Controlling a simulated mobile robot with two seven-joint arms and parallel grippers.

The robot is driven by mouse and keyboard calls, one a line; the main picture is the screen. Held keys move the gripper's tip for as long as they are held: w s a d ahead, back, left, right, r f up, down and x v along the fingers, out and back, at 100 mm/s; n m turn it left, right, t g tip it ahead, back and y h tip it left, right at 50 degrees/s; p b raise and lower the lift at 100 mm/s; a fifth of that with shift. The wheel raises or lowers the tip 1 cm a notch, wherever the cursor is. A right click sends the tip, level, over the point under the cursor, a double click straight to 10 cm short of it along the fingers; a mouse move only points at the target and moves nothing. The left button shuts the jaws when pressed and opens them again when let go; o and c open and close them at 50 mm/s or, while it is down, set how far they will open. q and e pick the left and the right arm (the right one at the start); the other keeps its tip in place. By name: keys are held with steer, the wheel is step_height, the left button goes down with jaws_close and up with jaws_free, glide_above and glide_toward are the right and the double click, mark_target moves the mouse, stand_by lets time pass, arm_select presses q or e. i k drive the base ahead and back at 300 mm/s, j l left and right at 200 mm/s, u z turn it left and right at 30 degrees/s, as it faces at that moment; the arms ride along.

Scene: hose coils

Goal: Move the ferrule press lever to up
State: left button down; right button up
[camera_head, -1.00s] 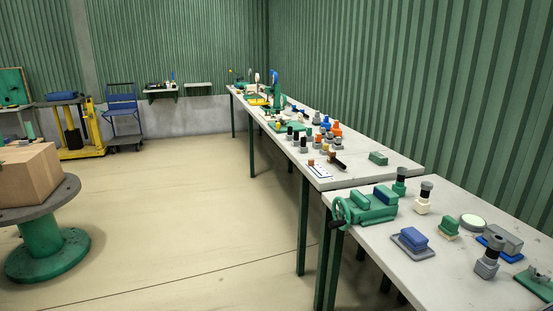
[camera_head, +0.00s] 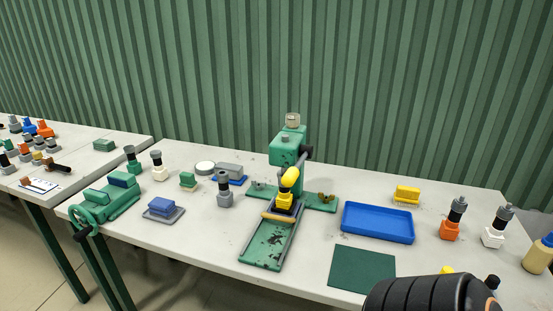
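A green press (camera_head: 289,150) stands on the near table, right of the picture's middle, and looks like the ferrule press. A yellow rounded part (camera_head: 288,179) sits below the head, above a long green bed (camera_head: 269,245). Neither of my grippers is in view. A dark ribbed shape at the bottom right may be part of my arm.
A blue tray (camera_head: 377,238) and a dark green mat (camera_head: 362,268) lie right of the press. A green vise (camera_head: 106,203) stands at the table's left end. Several small fittings stand around. A green corrugated wall (camera_head: 400,80) rises behind the table.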

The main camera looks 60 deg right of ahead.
mark_target(289, 179)
steer(key=z, duration=1.9)
